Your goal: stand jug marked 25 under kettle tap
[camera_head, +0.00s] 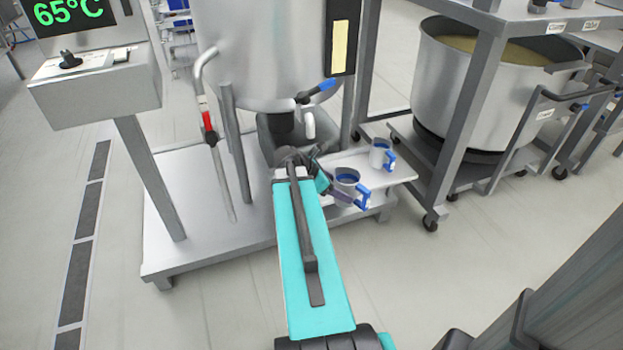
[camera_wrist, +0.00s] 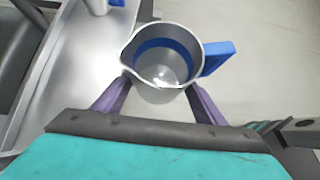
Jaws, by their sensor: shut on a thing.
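My gripper (camera_head: 337,190) is shut on a metal jug (camera_head: 347,175) with a blue handle. In the wrist view the jug (camera_wrist: 160,60) stands between the purple fingers of my gripper (camera_wrist: 157,94), its handle to the right and a blue band inside. No number is readable on it. The kettle (camera_head: 262,45) is a large steel vessel on a platform. Its tap (camera_head: 309,123), with a blue lever, is at the lower front, left of and behind the held jug. A second jug (camera_head: 380,154) with a blue handle stands on the tray at the right.
A metal side tray (camera_head: 398,175) extends right of the kettle platform (camera_head: 175,225). A red-gripped pipe (camera_head: 209,125) stands left of the kettle. A control box (camera_head: 95,88) reads 65°C. A large open pot (camera_head: 470,85) on a wheeled base stands at right. The front floor is clear.

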